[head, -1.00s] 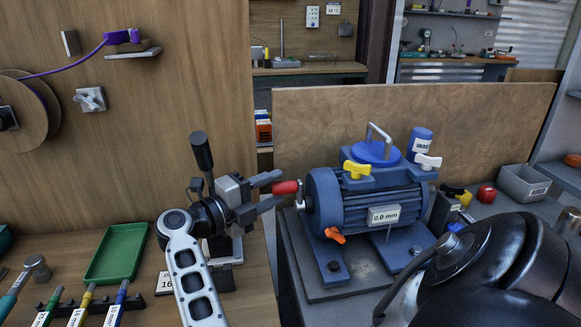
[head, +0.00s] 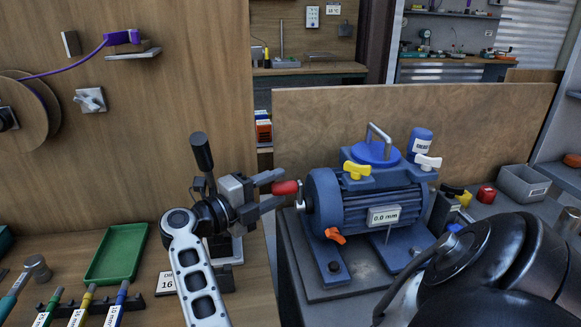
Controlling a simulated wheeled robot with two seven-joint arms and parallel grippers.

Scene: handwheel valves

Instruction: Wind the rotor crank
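The rotor crank's red handle (head: 285,188) sticks out to the left from the blue pump (head: 345,200), on a short metal crank arm (head: 300,196). The fingers look spread, with a small gap to the handle; any contact is hard to see. The pump stands on a dark base plate (head: 340,293) and carries a "0.0 mm" display (head: 384,216).
A green tray (head: 117,253) and several colour-handled tools (head: 85,303) lie on the left bench. Yellow (head: 357,170), white (head: 428,161) and orange (head: 335,236) taps project from the pump. A wooden panel (head: 450,115) stands behind it.

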